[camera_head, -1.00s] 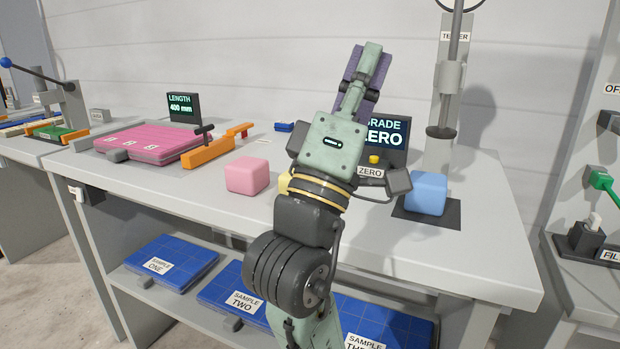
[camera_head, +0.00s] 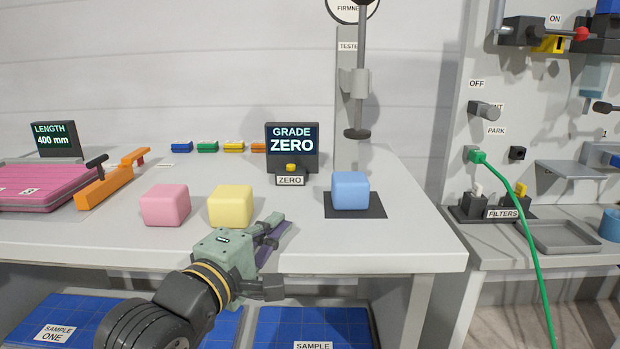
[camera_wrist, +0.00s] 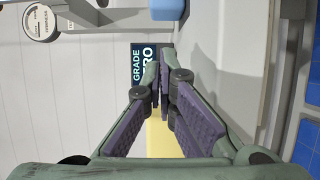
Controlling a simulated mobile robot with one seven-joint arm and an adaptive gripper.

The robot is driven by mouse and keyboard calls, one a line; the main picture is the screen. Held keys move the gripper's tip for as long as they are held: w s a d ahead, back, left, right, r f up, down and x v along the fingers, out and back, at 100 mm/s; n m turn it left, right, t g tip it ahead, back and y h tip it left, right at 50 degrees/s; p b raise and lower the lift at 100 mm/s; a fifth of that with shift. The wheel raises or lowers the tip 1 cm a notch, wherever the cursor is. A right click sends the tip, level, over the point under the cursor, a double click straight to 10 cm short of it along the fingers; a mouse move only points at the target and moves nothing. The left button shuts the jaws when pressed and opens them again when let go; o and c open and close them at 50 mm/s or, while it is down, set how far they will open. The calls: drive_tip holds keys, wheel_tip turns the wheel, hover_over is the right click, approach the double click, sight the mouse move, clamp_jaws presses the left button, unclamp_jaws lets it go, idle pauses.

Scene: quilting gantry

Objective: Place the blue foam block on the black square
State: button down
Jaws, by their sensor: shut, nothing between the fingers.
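The blue foam block (camera_head: 350,191) sits on the black square (camera_head: 371,212) on the bench, upright and with nothing touching it. The square shows around the block's base. In the wrist view the blue block (camera_wrist: 167,8) is cut off at the top edge. My gripper (camera_head: 272,232) is at the bench's front edge, left of and nearer than the blue block, apart from it. In the wrist view my gripper (camera_wrist: 160,100) has its purple finger pads together at the tips with nothing held.
A yellow block (camera_head: 231,204) and a pink block (camera_head: 165,205) stand left of the square. Behind are the GRADE ZERO display (camera_head: 292,143) and the tester column (camera_head: 357,90). A green cable (camera_head: 520,210) hangs at the right. Bench right of the square is clear.

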sight(350, 190)
drive_tip(key=shift+w+d+r+p, duration=0.25)
drive_tip(key=shift+w+p, duration=0.25)
drive_tip(key=shift+p, duration=0.8)
drive_tip(key=shift+w+d+r+p, duration=0.2)
drive_tip(key=shift+w+p, duration=0.25)
drive_tip(key=shift+p, duration=0.85)
drive_tip(key=x, duration=0.4)
drive_tip(key=p+x, duration=0.1)
drive_tip(key=x, duration=0.9)
drive_tip(key=shift+w+d+f, duration=0.1)
drive_tip(key=shift+w+f, duration=0.1)
drive_tip(key=shift+f, duration=0.15)
drive_tip(key=shift+s+d+r+p, duration=0.1)
drive_tip(key=shift+s+d+p, duration=0.1)
drive_tip(key=shift+d+p, duration=0.85)
drive_tip(key=shift+a, duration=0.1)
